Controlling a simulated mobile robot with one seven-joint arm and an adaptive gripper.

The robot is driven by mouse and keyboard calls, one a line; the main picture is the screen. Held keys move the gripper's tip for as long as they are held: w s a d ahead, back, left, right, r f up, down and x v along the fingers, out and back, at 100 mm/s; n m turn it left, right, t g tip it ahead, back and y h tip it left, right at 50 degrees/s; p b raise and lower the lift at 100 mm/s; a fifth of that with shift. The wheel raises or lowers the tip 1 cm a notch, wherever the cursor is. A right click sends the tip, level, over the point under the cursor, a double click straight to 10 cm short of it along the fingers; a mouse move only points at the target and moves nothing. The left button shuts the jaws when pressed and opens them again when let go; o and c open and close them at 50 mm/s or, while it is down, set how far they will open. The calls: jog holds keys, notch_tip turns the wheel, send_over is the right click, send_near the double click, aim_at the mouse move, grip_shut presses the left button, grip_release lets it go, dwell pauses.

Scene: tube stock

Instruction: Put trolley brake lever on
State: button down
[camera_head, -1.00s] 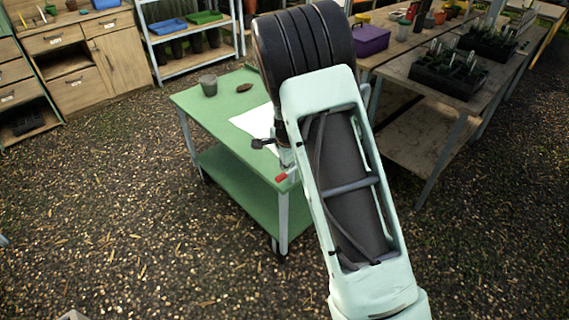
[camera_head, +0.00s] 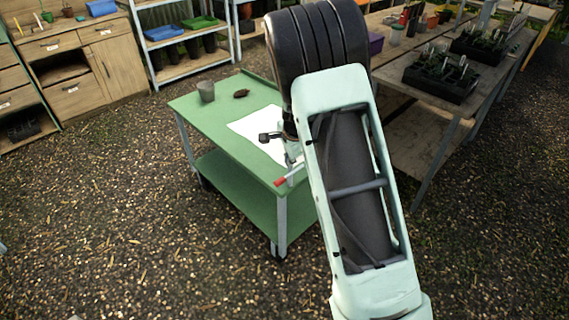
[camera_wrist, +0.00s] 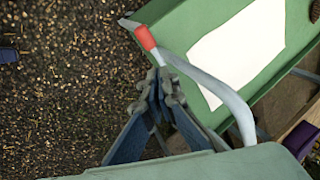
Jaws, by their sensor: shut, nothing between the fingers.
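The green two-shelf trolley (camera_head: 222,116) stands left of my arm in the head view; its top also shows in the wrist view (camera_wrist: 183,25). The brake lever has a red grip (camera_head: 280,182) at the trolley's near corner. In the wrist view the red grip (camera_wrist: 146,38) sits on a thin grey stem, just beyond my fingertips. My gripper (camera_wrist: 159,86) is shut and empty, its fingertips close to the stem; I cannot tell whether they touch. A curved grey bar (camera_wrist: 215,88) runs along the trolley's end, beside the gripper. My arm partly hides the trolley's right side in the head view.
A wooden bench (camera_head: 405,100) with plant trays stands right behind my arm. The gravel floor in front and left is clear.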

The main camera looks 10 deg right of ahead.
jog(key=s+a+r, duration=0.4)
jog(key=s+r, duration=0.2)
jog(key=s, duration=0.1)
jog(key=shift+w+r, duration=0.1)
dwell(0.4)
